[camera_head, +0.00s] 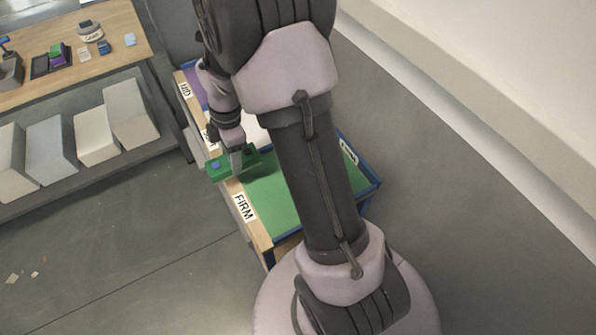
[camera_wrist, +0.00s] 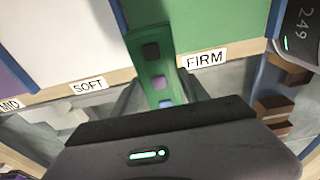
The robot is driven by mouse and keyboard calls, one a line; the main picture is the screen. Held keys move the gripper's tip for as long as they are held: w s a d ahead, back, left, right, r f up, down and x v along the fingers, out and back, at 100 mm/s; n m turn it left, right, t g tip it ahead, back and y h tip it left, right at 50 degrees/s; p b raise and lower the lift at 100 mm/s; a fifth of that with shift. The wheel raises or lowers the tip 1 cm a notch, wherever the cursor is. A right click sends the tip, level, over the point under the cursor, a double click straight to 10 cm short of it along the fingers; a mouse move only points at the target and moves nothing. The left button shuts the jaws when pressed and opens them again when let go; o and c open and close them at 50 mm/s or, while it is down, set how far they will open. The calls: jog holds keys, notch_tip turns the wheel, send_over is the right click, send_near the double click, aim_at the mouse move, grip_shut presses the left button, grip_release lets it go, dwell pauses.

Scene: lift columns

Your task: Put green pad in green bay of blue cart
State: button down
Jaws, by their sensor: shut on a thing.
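The green pad (camera_head: 218,168) is a narrow green piece with small dark, purple and blue squares, as the wrist view (camera_wrist: 152,72) shows. My gripper (camera_head: 236,163) is shut on it. The blue cart (camera_head: 262,250) has a green bay (camera_head: 262,197) behind the FIRM label, and this bay also shows in the wrist view (camera_wrist: 215,22). The pad crosses above the cart's wooden front edge, between the SOFT and FIRM labels, near the border of the green and white bays. The exact gap below it is hard to tell. My arm hides part of the cart.
A white bay (camera_wrist: 60,40) behind the SOFT label lies beside the green one, then a purple bay (camera_head: 194,88). A wooden bench (camera_head: 120,45) with several small items and grey boxes below stands at left. A wall runs along the right.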

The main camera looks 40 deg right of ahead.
jog(key=s+d+b, duration=0.1)
jog(key=s+d, duration=0.2)
jog(key=s, duration=0.1)
jog(key=s+d+f+b, duration=0.1)
jog(key=s+d, duration=0.2)
jog(key=s+d+b, duration=0.1)
jog(key=s+d, duration=0.2)
jog(key=s, duration=0.1)
jog(key=shift+s+d+f, duration=0.25)
jog(key=shift+s+d, duration=0.05)
jog(key=shift+d, duration=0.1)
jog(key=f+b, duration=0.2)
jog(key=f, duration=0.1)
jog(key=shift+s+d+f+b, duration=0.1)
jog(key=shift+s+f+b, duration=0.1)
jog(key=shift+b, duration=0.1)
jog(key=shift+w+f, duration=0.1)
jog(key=shift+f, duration=0.1)
jog(key=shift+r, duration=0.2)
jog(key=shift+f, duration=0.15)
jog(key=c, duration=0.6)
grip_release()
